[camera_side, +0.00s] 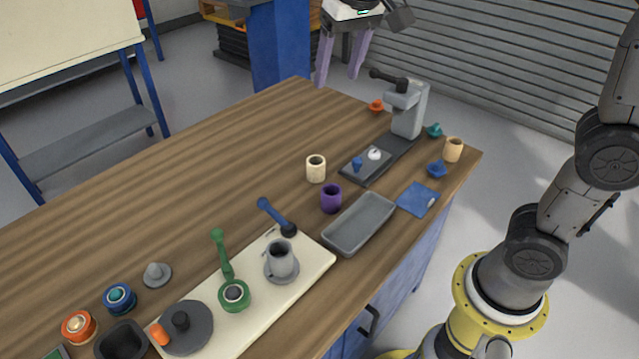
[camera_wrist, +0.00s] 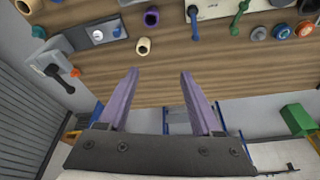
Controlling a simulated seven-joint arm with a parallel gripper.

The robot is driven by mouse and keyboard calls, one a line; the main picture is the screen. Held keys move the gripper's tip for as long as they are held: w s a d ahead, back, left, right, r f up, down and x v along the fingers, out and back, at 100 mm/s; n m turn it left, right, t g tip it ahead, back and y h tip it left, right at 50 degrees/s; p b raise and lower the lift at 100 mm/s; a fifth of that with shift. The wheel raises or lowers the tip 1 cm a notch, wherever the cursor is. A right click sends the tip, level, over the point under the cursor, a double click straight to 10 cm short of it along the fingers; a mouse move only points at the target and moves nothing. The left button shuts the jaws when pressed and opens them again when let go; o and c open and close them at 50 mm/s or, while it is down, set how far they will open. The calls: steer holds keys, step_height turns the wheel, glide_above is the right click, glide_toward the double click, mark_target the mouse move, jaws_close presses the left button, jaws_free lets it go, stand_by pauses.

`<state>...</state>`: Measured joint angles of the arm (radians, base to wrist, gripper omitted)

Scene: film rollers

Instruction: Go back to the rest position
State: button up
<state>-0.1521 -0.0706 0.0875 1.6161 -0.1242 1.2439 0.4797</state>
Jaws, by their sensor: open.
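My gripper (camera_side: 340,60) has two purple fingers spread apart with nothing between them. In the side view it hangs at the top of the picture, high above the far end of the wooden table (camera_side: 200,160). In the wrist view my gripper (camera_wrist: 160,85) also shows open and empty, with the table (camera_wrist: 220,75) below and beyond the fingertips. The fingers touch nothing.
A grey press-like device (camera_side: 408,110) stands at the table's far right. A cream cup (camera_side: 316,169), a purple cup (camera_side: 331,199) and a grey tray (camera_side: 360,224) stand nearer. A cream board (camera_side: 310,262) holds several parts. The table's far left is clear.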

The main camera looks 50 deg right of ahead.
steer(key=s+d+t, duration=0.1)
steer(key=s+d, duration=0.1)
steer(key=s, duration=0.5)
steer(key=s+d+f+n+t, duration=0.1)
steer(key=s+f+n, duration=0.2)
steer(key=s+f, duration=0.6)
steer(key=s, duration=0.4)
steer(key=shift+s+f+y, duration=0.2)
steer(key=shift+f+y, duration=0.1)
steer(key=shift+y, duration=0.1)
